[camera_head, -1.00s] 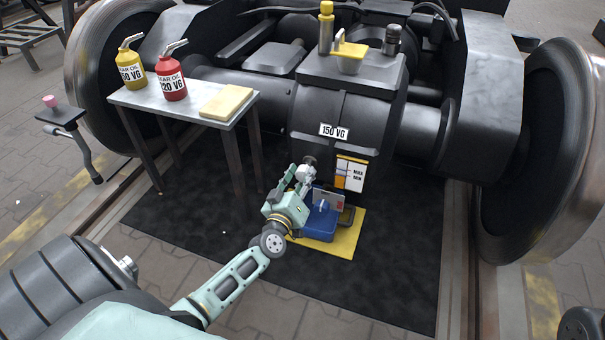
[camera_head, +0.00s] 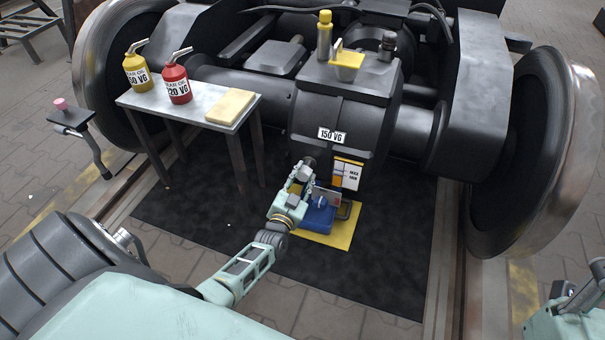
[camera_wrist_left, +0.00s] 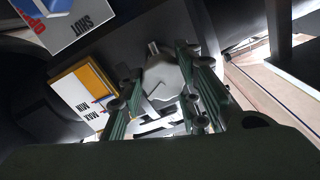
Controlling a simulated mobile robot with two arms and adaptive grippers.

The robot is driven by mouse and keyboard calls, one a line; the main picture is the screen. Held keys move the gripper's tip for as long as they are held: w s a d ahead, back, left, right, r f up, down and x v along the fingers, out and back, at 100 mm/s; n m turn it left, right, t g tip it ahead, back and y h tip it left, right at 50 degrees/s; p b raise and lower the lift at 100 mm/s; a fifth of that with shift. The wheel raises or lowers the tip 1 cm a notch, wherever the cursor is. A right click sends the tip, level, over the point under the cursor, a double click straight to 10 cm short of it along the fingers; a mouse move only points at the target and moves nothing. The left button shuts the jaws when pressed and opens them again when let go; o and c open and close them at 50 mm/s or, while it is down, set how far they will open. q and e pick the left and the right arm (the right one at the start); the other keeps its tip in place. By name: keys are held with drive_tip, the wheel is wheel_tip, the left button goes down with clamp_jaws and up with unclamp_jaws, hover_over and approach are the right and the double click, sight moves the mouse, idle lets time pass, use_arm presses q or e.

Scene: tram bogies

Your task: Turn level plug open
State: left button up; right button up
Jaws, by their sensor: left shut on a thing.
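The level plug (camera_wrist_left: 168,77) is a grey metal plug on the front of the dark gearbox (camera_head: 340,108), which bears a "150 VG" label. My left gripper (camera_head: 302,175) is at the plug, low on the gearbox's left side. In the left wrist view the green fingers (camera_wrist_left: 160,100) stand on both sides of the plug and are shut on it. In the head view the gripper mostly hides the plug. A MAX/MIN level gauge (camera_head: 347,174) is right of it. Part of my right arm shows at the lower right edge; its finger state is unclear.
The wrist view shows an OPEN/SHUT card (camera_wrist_left: 88,24). A table (camera_head: 190,112) at left bears two oil cans and a yellow cloth. Big wheels flank the bogie.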

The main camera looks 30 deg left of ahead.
use_arm(q)
drive_tip(key=m, duration=0.2)
drive_tip(key=m+p, duration=0.1)
drive_tip(key=shift+w+d+r+m, duration=0.1)
drive_tip(key=shift+w+d+m, duration=0.1)
drive_tip(key=shift+d+m, duration=0.15)
drive_tip(key=m, duration=0.3)
drive_tip(key=shift+m, duration=0.35)
drive_tip(key=m, duration=0.4)
drive_tip(key=shift+a+f, duration=0.1)
drive_tip(key=shift+f, duration=0.2)
drive_tip(key=shift+s+a+m+b, duration=0.1)
drive_tip(key=shift+m+b, duration=0.25)
drive_tip(key=shift+m, duration=1.85)
drive_tip(key=shift+f, duration=0.1)
drive_tip(key=o, duration=1.1)
drive_tip(key=shift+c, duration=0.2)
drive_tip(key=shift+a, duration=0.15)
